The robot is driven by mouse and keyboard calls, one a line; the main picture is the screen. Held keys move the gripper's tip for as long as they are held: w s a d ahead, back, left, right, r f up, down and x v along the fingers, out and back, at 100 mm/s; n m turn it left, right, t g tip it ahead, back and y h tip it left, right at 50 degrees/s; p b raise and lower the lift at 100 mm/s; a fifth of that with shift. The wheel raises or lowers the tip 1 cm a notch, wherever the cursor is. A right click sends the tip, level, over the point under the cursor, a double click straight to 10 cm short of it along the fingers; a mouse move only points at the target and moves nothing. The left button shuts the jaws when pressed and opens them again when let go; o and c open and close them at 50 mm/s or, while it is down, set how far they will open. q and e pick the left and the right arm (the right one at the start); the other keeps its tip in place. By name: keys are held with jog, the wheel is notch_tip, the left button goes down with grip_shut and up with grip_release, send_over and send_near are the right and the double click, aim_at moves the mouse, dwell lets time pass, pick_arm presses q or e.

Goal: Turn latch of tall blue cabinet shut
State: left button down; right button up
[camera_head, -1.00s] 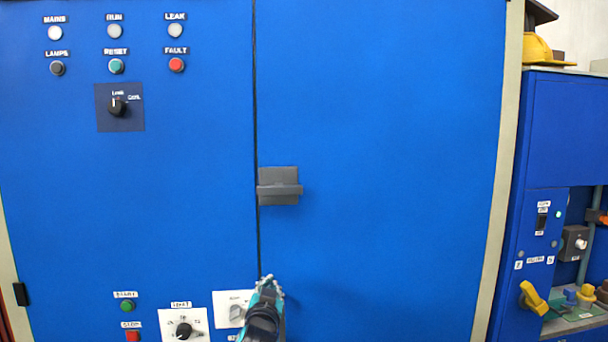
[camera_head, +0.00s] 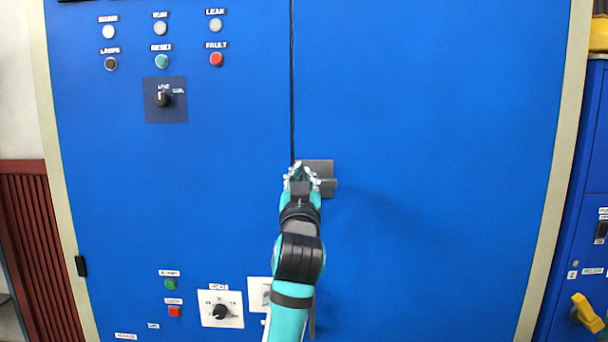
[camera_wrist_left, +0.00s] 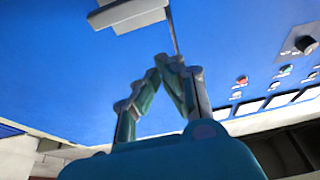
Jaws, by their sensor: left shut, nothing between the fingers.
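The tall blue cabinet (camera_head: 420,120) fills most of the head view, with a dark vertical seam between its two doors. The grey latch (camera_head: 326,185) sits at the seam, its bar lying horizontal. My left gripper (camera_head: 301,172) is at the left end of the latch and hides part of it. In the left wrist view the gripper (camera_wrist_left: 170,62) is shut with nothing between its fingertips, near the seam. The latch (camera_wrist_left: 128,14) shows beyond the fingertips at the top of that view; contact cannot be told. My right gripper is not in view.
Lamps and buttons (camera_head: 161,62) and a dark rotary knob (camera_head: 163,99) are on the left door. Low down are a green button (camera_head: 171,284), a red button and a knob plate (camera_head: 220,309). A blue unit with a yellow handle (camera_head: 587,313) stands right. The right door is bare.

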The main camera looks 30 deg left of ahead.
pick_arm(q)
jog(key=p+x, duration=0.3)
jog(key=x, duration=0.6)
jog(key=shift+w+a+f+p, duration=0.15)
jog(key=shift+f+p, duration=0.55)
jog(key=shift+f, duration=1.25)
